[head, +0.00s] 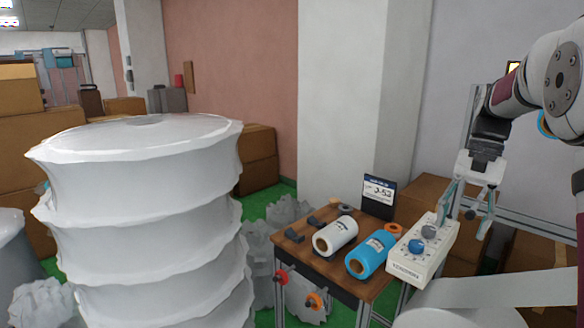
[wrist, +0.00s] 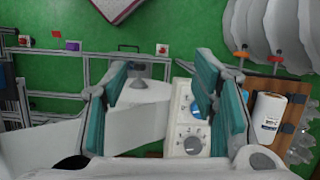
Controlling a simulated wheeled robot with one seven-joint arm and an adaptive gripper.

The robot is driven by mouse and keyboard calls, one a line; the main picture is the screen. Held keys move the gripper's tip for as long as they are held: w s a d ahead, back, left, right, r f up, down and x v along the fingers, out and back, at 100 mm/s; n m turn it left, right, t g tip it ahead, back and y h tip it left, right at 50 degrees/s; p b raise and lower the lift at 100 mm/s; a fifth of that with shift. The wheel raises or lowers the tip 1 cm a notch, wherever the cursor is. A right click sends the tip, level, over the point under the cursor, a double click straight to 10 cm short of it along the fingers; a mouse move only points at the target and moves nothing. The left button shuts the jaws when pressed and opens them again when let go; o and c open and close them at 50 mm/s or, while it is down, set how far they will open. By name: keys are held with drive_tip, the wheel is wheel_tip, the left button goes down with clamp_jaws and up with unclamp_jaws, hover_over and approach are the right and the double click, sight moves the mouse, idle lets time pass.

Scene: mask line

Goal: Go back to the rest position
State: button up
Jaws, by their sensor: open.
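My gripper (head: 466,205) hangs from my arm at the right of the head view, pointing down, with its teal fingers spread apart. In the wrist view the open fingers (wrist: 166,108) show with nothing held between them. Below and beside them is a white control box (head: 433,256) with a blue knob (head: 416,246) and a grey knob (head: 429,231). The box also shows between the fingers in the wrist view (wrist: 185,145). Whether a finger touches the box cannot be told.
A wooden table (head: 290,252) left of the box holds a white roll (head: 336,237), a blue roll (head: 368,256) and a dark sign (head: 378,196). A large white ribbed stack (head: 150,215) fills the left foreground. Cardboard boxes (head: 258,160) stand behind. Metal rails (wrist: 60,95) show in the wrist view.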

drive_tip(key=s+a+r+n+t+h, duration=0.25)
drive_tip(key=s+a+r, duration=0.35)
drive_tip(key=s+a, duration=0.4)
drive_tip(key=s+a+f+n+t, duration=0.2)
drive_tip(key=s, duration=0.6)
drive_tip(key=s+a+f+n+t, duration=0.2)
drive_tip(key=s+a+n+t, duration=0.1)
drive_tip(key=s, duration=0.4)
drive_tip(key=shift+s+f, duration=0.35)
drive_tip(key=shift+s, duration=0.05)
drive_tip(key=shift+n, duration=0.25)
